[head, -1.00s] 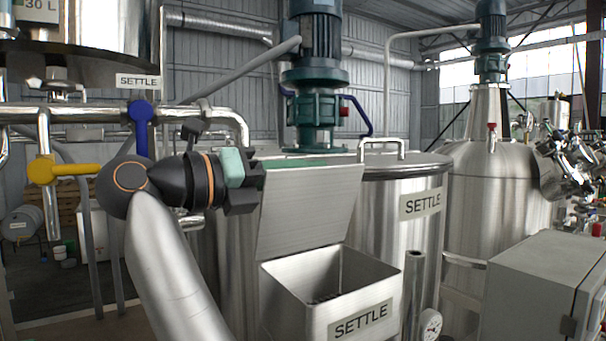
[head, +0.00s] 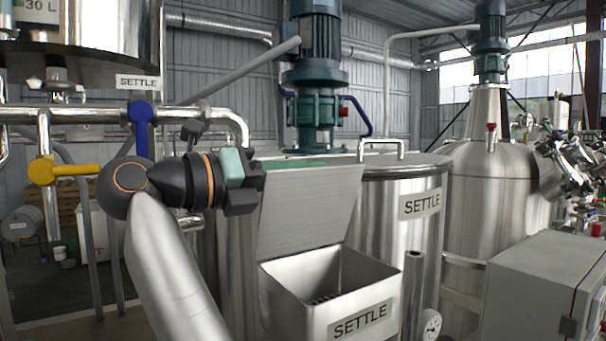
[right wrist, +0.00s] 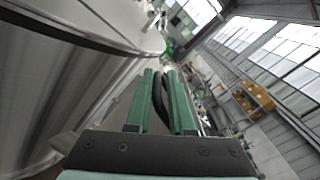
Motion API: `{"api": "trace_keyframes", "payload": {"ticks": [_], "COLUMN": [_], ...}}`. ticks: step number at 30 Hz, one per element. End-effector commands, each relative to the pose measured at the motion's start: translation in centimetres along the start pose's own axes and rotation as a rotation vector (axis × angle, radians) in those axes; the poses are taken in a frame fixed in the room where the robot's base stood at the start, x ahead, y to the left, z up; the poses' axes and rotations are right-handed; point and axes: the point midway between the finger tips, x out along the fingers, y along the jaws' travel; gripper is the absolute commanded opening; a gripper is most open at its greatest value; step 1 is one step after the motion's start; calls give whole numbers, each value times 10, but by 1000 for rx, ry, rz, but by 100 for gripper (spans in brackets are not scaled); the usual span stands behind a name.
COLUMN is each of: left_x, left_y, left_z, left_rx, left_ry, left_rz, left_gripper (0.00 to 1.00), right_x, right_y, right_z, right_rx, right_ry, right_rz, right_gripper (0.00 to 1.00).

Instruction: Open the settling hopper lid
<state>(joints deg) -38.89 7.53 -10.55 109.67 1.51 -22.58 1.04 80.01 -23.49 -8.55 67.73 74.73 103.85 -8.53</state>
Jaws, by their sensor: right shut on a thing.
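The settling hopper (head: 362,318) is an open-topped steel box with a SETTLE label, at the bottom centre of the head view. Its lid (head: 308,212) stands raised along the back edge, leaning slightly back, and the inside of the hopper shows. My right gripper (head: 258,182) is at the upper left edge of the lid. In the right wrist view its green fingers (right wrist: 164,85) are closed around a dark, curved, narrow piece, likely the lid's handle. The exact contact is hidden in the head view. My left gripper is not in view.
A steel tank (head: 390,230) labelled SETTLE stands right behind the hopper, with a blue-green motor (head: 317,70) above. A grey box (head: 540,290) stands at lower right. Pipes with a blue valve handle (head: 141,125) and a yellow one (head: 60,171) run at left, close to my arm.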

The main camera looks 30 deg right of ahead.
Motion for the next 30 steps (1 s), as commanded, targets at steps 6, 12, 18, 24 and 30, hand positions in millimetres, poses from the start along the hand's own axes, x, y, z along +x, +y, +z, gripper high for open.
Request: {"api": "trace_keyframes", "payload": {"ticks": [6,12,18,24,30], "left_x": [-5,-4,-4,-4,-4], "left_y": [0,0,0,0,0], "left_z": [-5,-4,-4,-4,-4], "left_rx": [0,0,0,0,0], "left_ry": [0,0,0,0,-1], "left_rz": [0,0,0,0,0], "left_gripper": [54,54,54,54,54], "right_x": [0,0,0,0,0], "right_y": [22,29,29,28,26], "right_z": [7,9,9,10,11], "right_rx": [-190,-255,-253,-250,-246], "right_ry": [8,8,8,7,4], "right_rz": [5,6,8,7,5], "right_gripper": [0,0,0,42,42]}}
